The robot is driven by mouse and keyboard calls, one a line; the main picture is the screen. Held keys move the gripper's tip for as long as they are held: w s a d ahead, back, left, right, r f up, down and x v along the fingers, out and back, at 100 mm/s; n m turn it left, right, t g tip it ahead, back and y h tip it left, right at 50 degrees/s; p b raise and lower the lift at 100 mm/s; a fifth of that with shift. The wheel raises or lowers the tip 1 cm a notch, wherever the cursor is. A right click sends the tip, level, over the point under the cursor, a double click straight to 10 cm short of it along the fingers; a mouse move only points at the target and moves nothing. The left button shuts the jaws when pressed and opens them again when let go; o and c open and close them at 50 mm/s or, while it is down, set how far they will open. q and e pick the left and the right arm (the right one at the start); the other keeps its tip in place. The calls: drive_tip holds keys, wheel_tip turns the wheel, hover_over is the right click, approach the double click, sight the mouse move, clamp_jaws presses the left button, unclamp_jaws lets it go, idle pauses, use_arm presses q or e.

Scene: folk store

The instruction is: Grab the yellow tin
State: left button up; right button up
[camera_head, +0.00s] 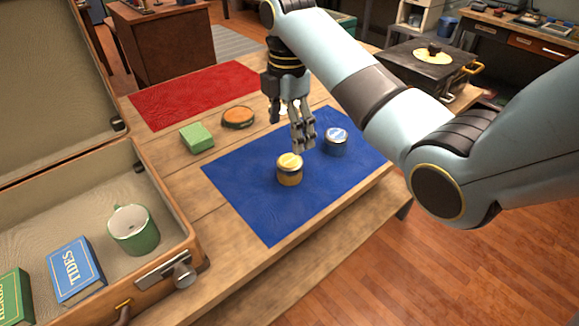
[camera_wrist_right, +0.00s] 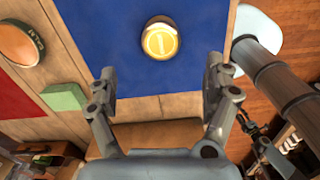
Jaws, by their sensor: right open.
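The yellow tin (camera_head: 289,170) stands upright on the blue mat (camera_head: 268,223), near its middle. In the right wrist view its round yellow lid (camera_wrist_right: 160,41) shows ahead of the fingertips, centred between them. My right gripper (camera_head: 300,140) points down above the mat, a little behind the yellow tin in the head view. It is open and empty, apart from the tin; both fingers (camera_wrist_right: 160,75) show in the wrist view. My left gripper is not in view.
A green block (camera_head: 197,137) and an orange-topped round tin (camera_head: 238,117) stand left of the blue mat. A red mat (camera_head: 190,95) lies further back. An open suitcase (camera_head: 192,243) at the left holds a green mug (camera_head: 134,230) and books. The blue mat's front area is clear.

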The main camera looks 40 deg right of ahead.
sight(290, 160)
wheel_tip(290, 160, down, 10)
drive_tip(key=shift+d+f+b, duration=0.15)
drive_tip(key=shift+f+b, duration=0.05)
drive_tip(key=shift+b, duration=0.1)
drive_tip(key=c, duration=1.3)
